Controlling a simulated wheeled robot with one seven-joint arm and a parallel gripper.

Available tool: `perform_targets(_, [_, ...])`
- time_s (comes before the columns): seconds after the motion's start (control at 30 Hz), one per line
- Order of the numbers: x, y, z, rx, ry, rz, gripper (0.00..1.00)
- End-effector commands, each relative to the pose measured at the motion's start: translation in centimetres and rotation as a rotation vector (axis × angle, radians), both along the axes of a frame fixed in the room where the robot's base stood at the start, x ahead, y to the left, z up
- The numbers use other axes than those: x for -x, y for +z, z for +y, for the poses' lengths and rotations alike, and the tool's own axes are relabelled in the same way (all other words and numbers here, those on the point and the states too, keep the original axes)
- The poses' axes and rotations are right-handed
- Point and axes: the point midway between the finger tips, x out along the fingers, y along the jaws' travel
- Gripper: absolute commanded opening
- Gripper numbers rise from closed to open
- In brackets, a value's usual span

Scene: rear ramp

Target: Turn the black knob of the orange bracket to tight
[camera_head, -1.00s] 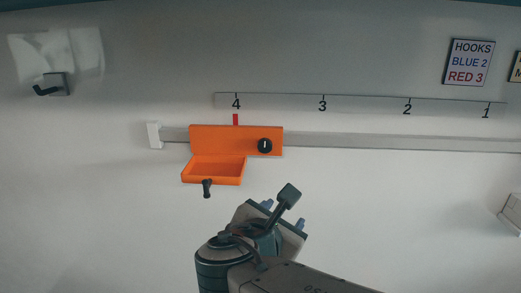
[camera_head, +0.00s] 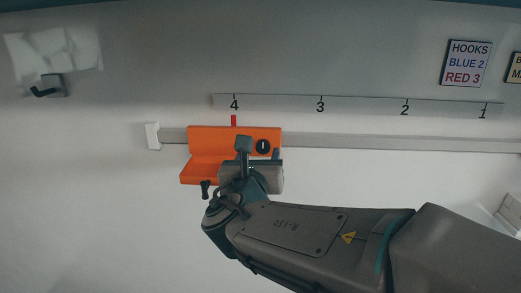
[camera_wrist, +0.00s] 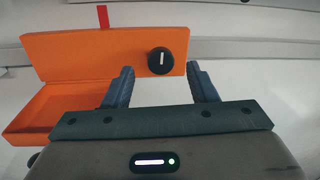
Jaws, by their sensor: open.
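The orange bracket (camera_head: 206,141) sits on the wall rail, its red pointer (camera_head: 234,121) under the number 4. Its black knob (camera_head: 263,147) is on the right part of the back plate, with a white line that looks upright; the knob also shows in the wrist view (camera_wrist: 160,61). My gripper (camera_wrist: 163,80) is open and empty. In the wrist view its two blue fingers stand left and right of the knob, nearer the camera and apart from it. In the head view my gripper covers part of the bracket's tray (camera_wrist: 50,108).
The grey rail (camera_head: 400,144) runs along the wall, with a white end stop (camera_head: 152,136) at left. A numbered scale (camera_head: 365,103) is above. A hook (camera_head: 49,86) is at upper left, a sign (camera_head: 468,63) at upper right.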

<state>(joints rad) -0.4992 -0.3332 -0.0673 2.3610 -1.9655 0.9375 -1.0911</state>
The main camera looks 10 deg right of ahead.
Motion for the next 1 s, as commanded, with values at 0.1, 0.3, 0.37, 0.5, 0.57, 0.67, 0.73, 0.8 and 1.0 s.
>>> perform_targets(0.1, [-1.5, 0.0, -0.6, 0.001, -0.001, 0.001, 0.52])
perform_targets(0.3, [-2.6, 0.0, -1.1, 0.0, 0.0, 0.0, 0.52])
perform_targets(0.37, [-2.6, 0.0, -1.1, 0.0, 0.0, -0.001, 0.52])
perform_targets(0.5, [-2.6, 0.0, -1.1, 0.0, 0.0, 0.0, 0.52])
perform_targets(0.57, [-2.6, 0.0, -1.1, 0.0, 0.0, 0.0, 0.52])
perform_targets(0.67, [-2.6, 0.0, -1.1, -0.001, 0.0, 0.0, 0.24])
perform_targets(0.73, [-2.6, 0.0, -1.1, -0.001, 0.0, 0.0, 0.07])
perform_targets(0.8, [-2.6, 0.0, -1.1, -0.001, 0.0, 0.0, 0.07])
perform_targets(1.0, [-2.6, -0.1, -1.1, -0.016, 0.0, -0.006, 0.07])
